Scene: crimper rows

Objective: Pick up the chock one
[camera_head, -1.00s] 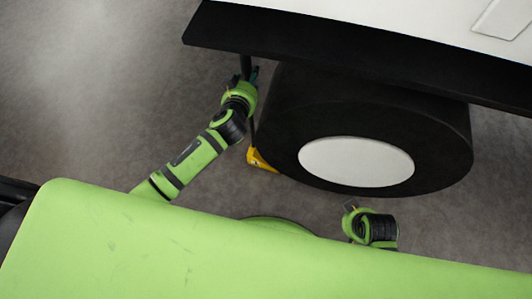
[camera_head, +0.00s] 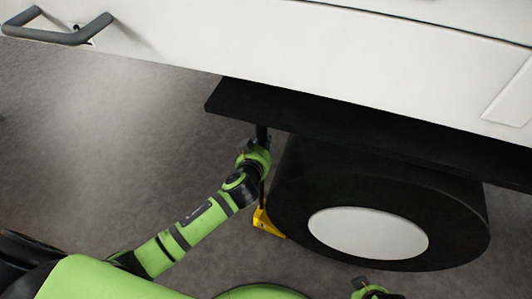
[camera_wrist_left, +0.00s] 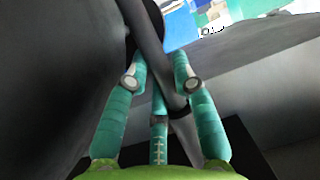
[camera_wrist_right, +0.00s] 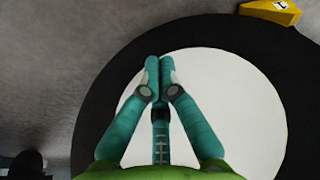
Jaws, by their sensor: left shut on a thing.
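The yellow chock (camera_head: 266,224) is on the floor against the left side of the black wheel (camera_head: 455,225). A thin dark handle rises from the chock towards my left gripper (camera_head: 262,145). In the left wrist view, my left gripper (camera_wrist_left: 158,62) is shut on the dark handle (camera_wrist_left: 152,35), which passes between its teal fingers. My right gripper (camera_wrist_right: 154,66) is shut and empty in front of the white hub (camera_wrist_right: 225,100). The yellow chock also shows at the top right of the right wrist view (camera_wrist_right: 270,11).
A white vehicle body (camera_head: 300,50) with a black skirt (camera_head: 290,118) overhangs the wheel and is close to my left gripper. A grey handle (camera_head: 60,36) is on the body at top left. Grey floor (camera_head: 110,130) is clear on the left.

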